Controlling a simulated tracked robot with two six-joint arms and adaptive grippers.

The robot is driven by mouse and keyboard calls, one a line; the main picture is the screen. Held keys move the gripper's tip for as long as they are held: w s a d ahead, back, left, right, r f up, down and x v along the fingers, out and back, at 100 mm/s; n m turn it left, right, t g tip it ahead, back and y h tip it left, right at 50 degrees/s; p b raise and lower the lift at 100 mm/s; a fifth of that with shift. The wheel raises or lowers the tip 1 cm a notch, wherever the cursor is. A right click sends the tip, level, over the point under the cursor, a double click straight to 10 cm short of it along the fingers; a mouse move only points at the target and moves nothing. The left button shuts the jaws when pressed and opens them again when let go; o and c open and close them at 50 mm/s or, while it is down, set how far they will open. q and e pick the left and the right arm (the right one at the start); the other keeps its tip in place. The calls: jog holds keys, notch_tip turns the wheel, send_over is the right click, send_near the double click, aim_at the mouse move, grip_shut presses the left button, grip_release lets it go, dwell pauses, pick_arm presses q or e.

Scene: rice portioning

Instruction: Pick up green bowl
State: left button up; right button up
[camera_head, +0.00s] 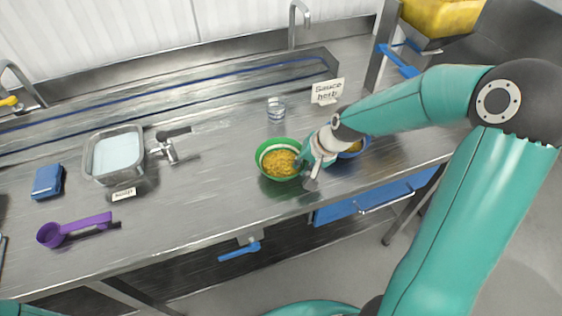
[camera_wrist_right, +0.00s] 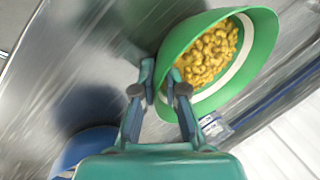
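The green bowl (camera_head: 262,168) holds yellow food and is at the middle of the head view, near the counter's front edge. It also shows in the right wrist view (camera_wrist_right: 178,40), where it looks tilted. My right gripper (camera_head: 304,163) is at the bowl's right side. In the wrist view its fingers (camera_wrist_right: 162,78) pinch the bowl's wall, one finger inside the rim and one outside. The bowl looks sharp there against a streaked counter; I cannot tell its height. Only a bit of my left arm shows at the lower left corner; its gripper is out of view.
A blue bowl (camera_head: 362,147) stands behind my right gripper, partly hidden. A clear cup (camera_head: 276,110) and a sign (camera_head: 327,91) are farther back. A metal tray (camera_head: 90,170), blue box (camera_head: 47,182) and purple scoop (camera_head: 75,230) lie left. The counter (camera_head: 200,195) between is clear.

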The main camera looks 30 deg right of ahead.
jog(key=shift+f, duration=0.1)
jog(key=shift+c, duration=0.3)
grip_shut()
notch_tip(320, 180, up, 19)
jog(key=shift+f+b, duration=6.2)
jog(key=shift+f, duration=0.75)
